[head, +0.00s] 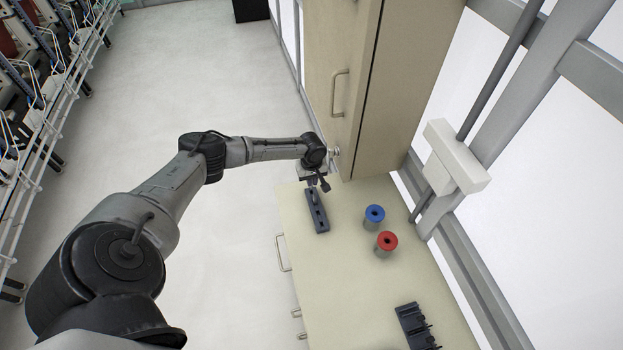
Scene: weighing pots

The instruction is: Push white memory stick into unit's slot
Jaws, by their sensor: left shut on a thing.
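My left gripper (318,186) points down over the far left corner of the cream worktop. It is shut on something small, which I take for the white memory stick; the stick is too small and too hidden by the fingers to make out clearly. Right beneath and in front of the fingers lies a long dark grey block (319,221) with several recesses along its top. I cannot tell whether the held thing touches this block, or whether the block is the unit with the slot. My right gripper is not in view.
A blue-topped pot (375,213) and a red-topped pot (386,241) stand right of the block on the worktop (335,275). A black rack (417,327) lies near the front right. A tall beige cabinet (400,90) rises behind the gripper. The worktop's middle is clear.

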